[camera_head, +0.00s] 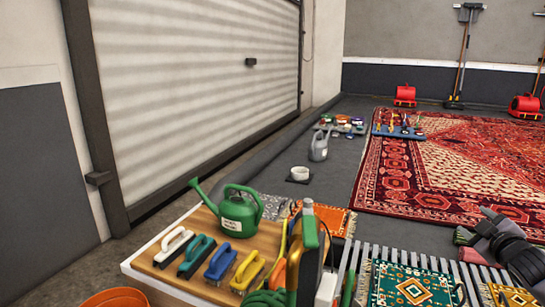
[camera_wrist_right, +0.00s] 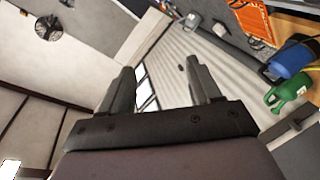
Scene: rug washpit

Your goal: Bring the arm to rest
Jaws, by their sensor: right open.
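My right gripper (camera_head: 487,226) is at the right edge of the head view, a dark shape raised above the floor and small rugs. In the right wrist view its two grey fingers (camera_wrist_right: 160,66) stand wide apart with nothing between them. That view is tilted and shows the shutter door, walls and ceiling beyond the fingers. My left gripper is in neither view.
A wooden-topped bench (camera_head: 185,274) at the front holds a green watering can (camera_head: 238,212) and several brushes (camera_head: 220,262). A large red rug (camera_head: 440,165) lies on the floor behind. A grey watering can (camera_head: 319,147) stands beyond the bench.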

